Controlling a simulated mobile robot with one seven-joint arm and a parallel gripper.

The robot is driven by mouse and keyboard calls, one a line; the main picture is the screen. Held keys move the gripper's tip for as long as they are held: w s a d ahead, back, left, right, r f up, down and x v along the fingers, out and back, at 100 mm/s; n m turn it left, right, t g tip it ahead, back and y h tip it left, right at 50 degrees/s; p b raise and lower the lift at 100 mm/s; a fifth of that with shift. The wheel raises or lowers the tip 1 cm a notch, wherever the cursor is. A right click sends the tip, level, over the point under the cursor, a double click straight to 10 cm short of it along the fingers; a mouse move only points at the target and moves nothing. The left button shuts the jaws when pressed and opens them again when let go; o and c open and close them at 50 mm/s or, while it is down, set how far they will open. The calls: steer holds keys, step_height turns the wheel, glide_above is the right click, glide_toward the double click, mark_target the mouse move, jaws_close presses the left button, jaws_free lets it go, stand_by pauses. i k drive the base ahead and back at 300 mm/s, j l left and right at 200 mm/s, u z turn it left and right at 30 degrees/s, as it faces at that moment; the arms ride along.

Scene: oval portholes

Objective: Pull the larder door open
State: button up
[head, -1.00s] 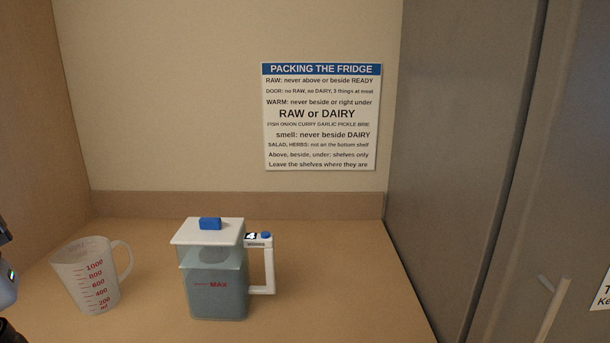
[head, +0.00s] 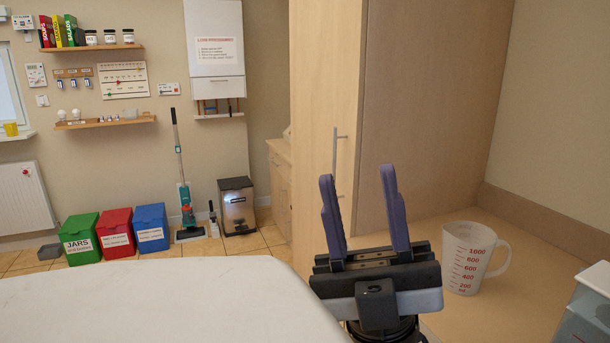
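A tall pale-wood cabinet door (head: 318,70), which seems to be the larder door, stands right of centre in the head view. It carries a vertical metal bar handle (head: 337,150) near its right side and looks shut. No label on it shows. My gripper (head: 358,176) is in front of it at the lower middle, its two purple fingers spread and nothing between them. The left finger overlaps the lower end of the handle in the picture. The gripper looks nearer to the camera than the handle, with no contact visible.
A pale worktop (head: 150,305) fills the lower left. Green, red and blue bins (head: 150,230) stand on the far floor.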

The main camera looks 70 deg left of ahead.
mark_target(328, 38)
steer(key=u, duration=1.9)
steer(key=i+l+u, duration=0.15)
steer(key=i+u, duration=0.25)
steer(key=i, duration=0.25)
